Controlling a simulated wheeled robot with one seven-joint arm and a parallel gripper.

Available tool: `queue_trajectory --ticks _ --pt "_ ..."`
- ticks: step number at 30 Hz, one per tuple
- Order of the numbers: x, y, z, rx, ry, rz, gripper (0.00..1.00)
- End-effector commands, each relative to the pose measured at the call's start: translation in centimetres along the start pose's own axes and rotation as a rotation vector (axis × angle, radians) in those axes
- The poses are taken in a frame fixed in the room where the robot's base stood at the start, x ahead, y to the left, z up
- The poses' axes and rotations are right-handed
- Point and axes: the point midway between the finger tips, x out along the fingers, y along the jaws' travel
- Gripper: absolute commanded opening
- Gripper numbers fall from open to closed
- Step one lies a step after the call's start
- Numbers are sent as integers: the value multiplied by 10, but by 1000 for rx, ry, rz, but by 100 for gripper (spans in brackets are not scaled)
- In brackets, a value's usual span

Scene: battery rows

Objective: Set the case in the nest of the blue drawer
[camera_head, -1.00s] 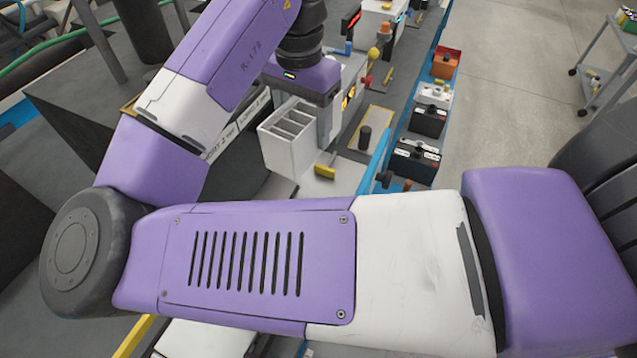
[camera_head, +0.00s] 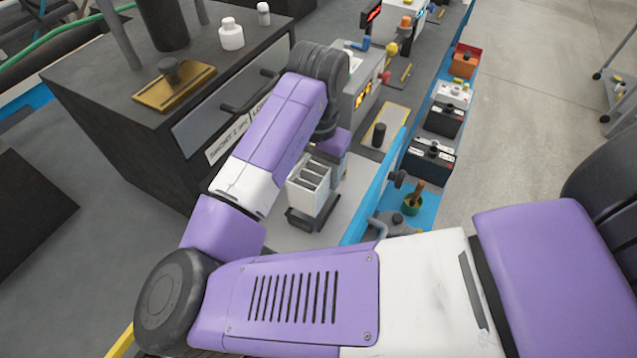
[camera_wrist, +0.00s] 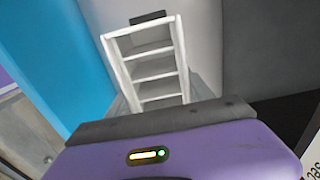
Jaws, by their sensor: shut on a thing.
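The case (camera_head: 308,190) is a white open-topped box with several compartments, roughly upright. My gripper (camera_head: 322,172) is shut on it from above. The wrist view shows the case (camera_wrist: 150,76) between a dark near jaw and a dark far tip. A blue wall (camera_head: 366,200), which looks like the side of the blue drawer, runs to the right of the case. A pale floor (camera_head: 330,236) lies beside it. A dark low block (camera_head: 300,222) shows just under the case; I cannot tell whether it is the nest or whether the case touches it.
A dark cabinet (camera_head: 120,120) with labelled fronts stands to the left, with a brass plate (camera_head: 175,85) and white bottles on top. A grey instrument (camera_head: 365,90) stands behind my gripper.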

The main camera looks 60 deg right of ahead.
Motion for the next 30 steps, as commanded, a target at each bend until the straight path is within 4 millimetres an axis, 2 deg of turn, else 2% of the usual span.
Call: queue_trajectory --ticks 7,14,25,26,28,29,30 --pt "16 0 1 0 0 0 1" --pt "44 0 0 -1 0 0 1" --pt "49 0 0 0 0 -1 1" --pt "49 0 0 0 0 -1 64" --pt "48 0 0 0 0 -1 78" --pt "48 0 0 0 0 -1 82" --pt "48 0 0 0 0 -1 82"
